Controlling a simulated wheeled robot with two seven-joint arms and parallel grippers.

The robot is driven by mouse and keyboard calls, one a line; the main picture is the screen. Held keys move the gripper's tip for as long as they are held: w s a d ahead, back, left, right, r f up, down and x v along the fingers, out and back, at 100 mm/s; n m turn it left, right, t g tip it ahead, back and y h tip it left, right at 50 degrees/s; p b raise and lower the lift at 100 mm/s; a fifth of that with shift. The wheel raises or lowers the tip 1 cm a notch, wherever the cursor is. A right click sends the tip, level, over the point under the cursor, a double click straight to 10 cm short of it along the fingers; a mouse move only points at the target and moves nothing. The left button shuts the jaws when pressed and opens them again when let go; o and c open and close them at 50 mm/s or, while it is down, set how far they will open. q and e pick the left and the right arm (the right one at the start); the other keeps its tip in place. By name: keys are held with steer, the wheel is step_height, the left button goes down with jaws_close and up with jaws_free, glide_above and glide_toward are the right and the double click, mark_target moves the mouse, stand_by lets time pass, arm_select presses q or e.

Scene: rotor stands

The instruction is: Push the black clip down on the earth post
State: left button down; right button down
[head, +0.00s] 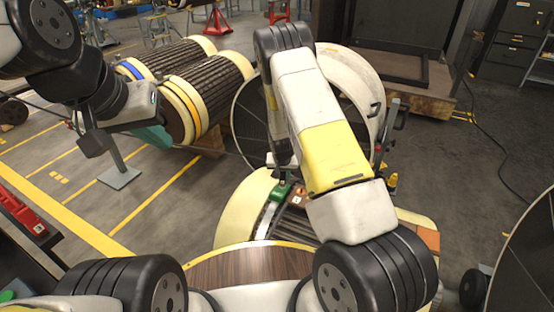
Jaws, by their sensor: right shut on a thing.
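My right gripper (284,176) points down at the green block (281,192), which I take for the earth post, on the cream curved stand in the middle. It is shut on a small dark thing at its tips, which I take for the black clip (283,182). The clip is mostly hidden by the gripper and arm, so I cannot tell whether it touches the post. An orange-brown block (299,196) with a white label sits just right of the green one. My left gripper (93,145) hangs at the upper left, far from the post; its fingers are not clear.
Two ribbed rotors (205,85) with cream ends lie at the upper left. A large cream ring (350,75) stands behind my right forearm. A red case (30,215) is at the left edge. Yellow-lined floor (150,205) is open at the left.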

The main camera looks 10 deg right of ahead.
steer(key=shift+f, duration=0.4)
steer(key=c, duration=1.1)
jaws_free()
